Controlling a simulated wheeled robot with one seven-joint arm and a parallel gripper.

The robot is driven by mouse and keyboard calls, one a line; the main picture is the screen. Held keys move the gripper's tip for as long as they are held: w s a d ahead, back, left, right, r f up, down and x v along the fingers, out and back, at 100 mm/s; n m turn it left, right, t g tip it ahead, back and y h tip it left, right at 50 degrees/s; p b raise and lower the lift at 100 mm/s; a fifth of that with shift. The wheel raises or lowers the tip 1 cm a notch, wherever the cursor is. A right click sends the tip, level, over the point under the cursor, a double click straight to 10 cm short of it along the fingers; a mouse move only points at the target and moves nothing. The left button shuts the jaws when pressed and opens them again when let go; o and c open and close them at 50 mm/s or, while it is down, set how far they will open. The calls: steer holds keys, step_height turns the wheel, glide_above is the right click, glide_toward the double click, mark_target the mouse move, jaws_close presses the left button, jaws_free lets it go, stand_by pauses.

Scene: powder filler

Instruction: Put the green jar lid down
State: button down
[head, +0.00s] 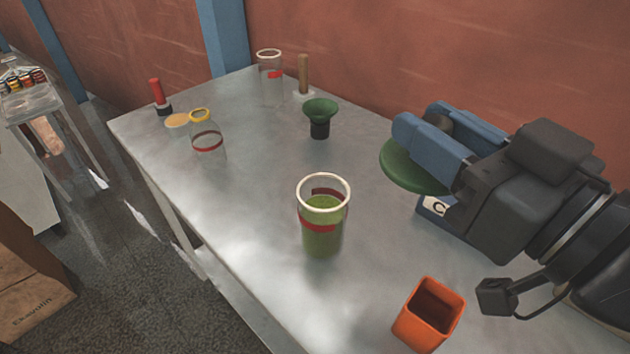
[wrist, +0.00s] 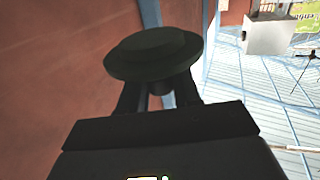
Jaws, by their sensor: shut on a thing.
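The green jar lid (head: 408,168) is a round disc held at the tips of my gripper (head: 440,140), on the right of the head view. In the wrist view the lid (wrist: 150,55) looks dark and sits across the fingertips. My gripper is shut on it, with the blue fingers at its upper side. The lid appears to be above the metal table (head: 250,210); the exact height is hard to tell. A glass jar with green powder (head: 322,225) and a red band stands open, left of the lid.
A green funnel (head: 320,115) stands behind the jar. An orange square cup (head: 430,310) is at the front right. A yellow-rimmed jar (head: 207,140), a clear jar (head: 270,80) and a red-handled tool (head: 157,92) stand further back. A card (head: 432,207) lies partly hidden below the lid.

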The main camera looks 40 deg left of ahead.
steer(key=a+f+p, duration=0.2)
steer(key=a+f, duration=0.8)
steer(key=a, duration=0.1)
steer(key=shift+a+f, duration=0.25)
steer(key=shift+f, duration=0.05)
steer(key=shift+f, duration=0.2)
steer(key=c, duration=0.8)
jaws_free()
steer(key=shift+s+r, duration=0.1)
